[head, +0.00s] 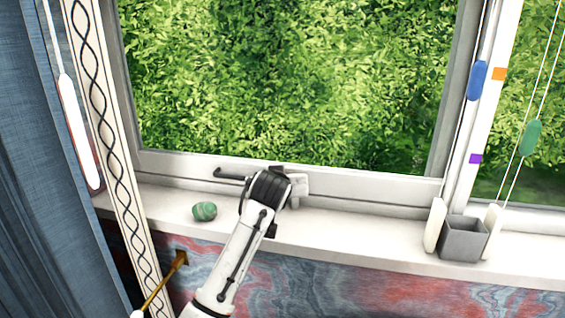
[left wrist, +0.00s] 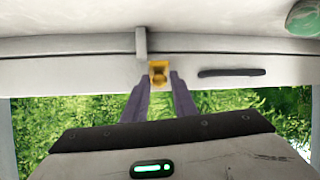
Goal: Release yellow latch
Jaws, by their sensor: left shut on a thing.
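The yellow latch (left wrist: 158,70) is a small yellow piece on the pale window frame in the left wrist view. My left gripper (left wrist: 159,82) has its two dark fingers on either side of it, shut on it. A pale bracket (left wrist: 141,42) sits beside the latch. In the head view my left gripper (head: 268,188) is at the lower window frame, and the latch is hidden behind it. My right gripper is in neither view.
A black handle (head: 231,175) lies on the frame beside my gripper. A green stone (head: 204,211) and a grey box (head: 463,238) stand on the white sill (head: 340,236). Blind cords with a blue pull (head: 477,80) hang at right; a blue curtain (head: 45,190) hangs at left.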

